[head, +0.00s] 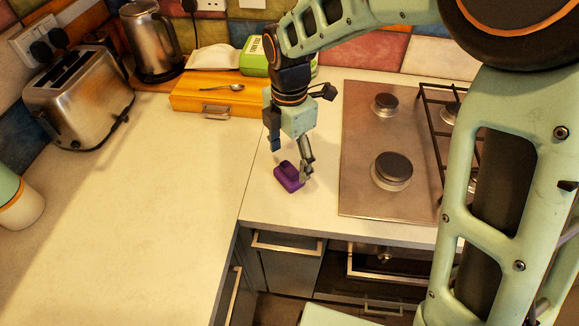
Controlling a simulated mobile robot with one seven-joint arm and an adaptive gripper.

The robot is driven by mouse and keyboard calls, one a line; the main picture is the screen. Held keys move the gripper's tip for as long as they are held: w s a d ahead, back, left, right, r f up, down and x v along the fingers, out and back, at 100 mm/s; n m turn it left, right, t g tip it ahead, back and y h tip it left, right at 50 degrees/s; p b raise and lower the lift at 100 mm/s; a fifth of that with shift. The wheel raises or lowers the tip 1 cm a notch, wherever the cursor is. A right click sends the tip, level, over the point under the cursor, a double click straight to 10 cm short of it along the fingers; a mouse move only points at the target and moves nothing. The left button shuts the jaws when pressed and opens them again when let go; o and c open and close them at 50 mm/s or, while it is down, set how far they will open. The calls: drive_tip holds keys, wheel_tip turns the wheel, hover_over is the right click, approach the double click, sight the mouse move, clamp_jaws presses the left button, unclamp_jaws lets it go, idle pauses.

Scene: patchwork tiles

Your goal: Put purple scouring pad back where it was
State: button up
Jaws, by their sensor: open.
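The purple scouring pad (286,178) lies on the pale countertop, left of the stove. My gripper (289,163) is just above and behind it, pointing down. One finger shows on the left, apart from the pad. The other finger reaches down at the pad's right side; I cannot tell whether it touches. The jaws are open.
The stove (360,194) with burners and a grate is right of my gripper. A wooden box (190,101) with a spoon (222,88) on it stands behind left, near a green package (253,58). A toaster (80,105) and kettle (151,42) stand at the left.

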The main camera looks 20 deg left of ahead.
sight(289, 167)
wheel_tip(289, 167, up, 7)
drive_tip(key=shift+r, duration=0.2)
idle(0.5)
